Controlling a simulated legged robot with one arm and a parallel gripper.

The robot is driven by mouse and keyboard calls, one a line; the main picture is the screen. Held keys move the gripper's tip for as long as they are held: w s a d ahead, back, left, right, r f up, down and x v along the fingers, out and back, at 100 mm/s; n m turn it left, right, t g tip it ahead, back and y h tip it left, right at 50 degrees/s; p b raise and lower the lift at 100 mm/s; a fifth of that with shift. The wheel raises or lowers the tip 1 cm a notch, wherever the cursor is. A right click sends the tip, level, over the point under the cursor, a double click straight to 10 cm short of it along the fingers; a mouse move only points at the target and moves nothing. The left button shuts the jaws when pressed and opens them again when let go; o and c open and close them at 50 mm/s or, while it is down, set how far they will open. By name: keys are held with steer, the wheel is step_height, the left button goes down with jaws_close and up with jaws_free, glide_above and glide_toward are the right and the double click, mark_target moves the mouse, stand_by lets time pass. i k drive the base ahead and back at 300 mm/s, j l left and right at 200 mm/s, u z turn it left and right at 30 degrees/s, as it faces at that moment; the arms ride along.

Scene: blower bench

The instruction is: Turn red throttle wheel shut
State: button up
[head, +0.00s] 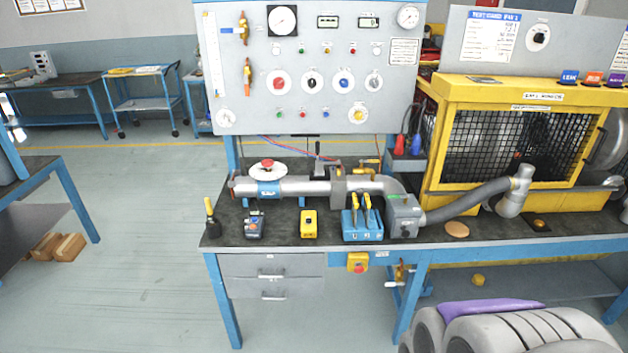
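A small red wheel (267,163) sits above a white disc (268,172) on top of the grey horizontal pipe (312,187). The pipe lies along the back part of the dark bench top (282,223), and a blue fitting (269,189) wraps it just under the disc. I cannot tell from this view how far the wheel is turned. A red knob (278,84) also shows on the upright grey panel (232,62) behind.
A yellow-handled tool (210,212), a grey-blue control box (254,226), a yellow box (309,224) and a blue block (362,230) stand in front of the pipe. A grey hose (468,202) runs right to a yellow caged blower (520,145).

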mark_target(268, 163)
steer(key=i+l, duration=0.15)
steer(key=i, duration=0.35)
steer(key=i+l, duration=0.15)
steer(key=i, duration=0.35)
steer(key=i+l+u, duration=0.1)
steer(key=i, duration=0.4)
steer(key=i+l, duration=0.2)
steer(key=i, duration=0.3)
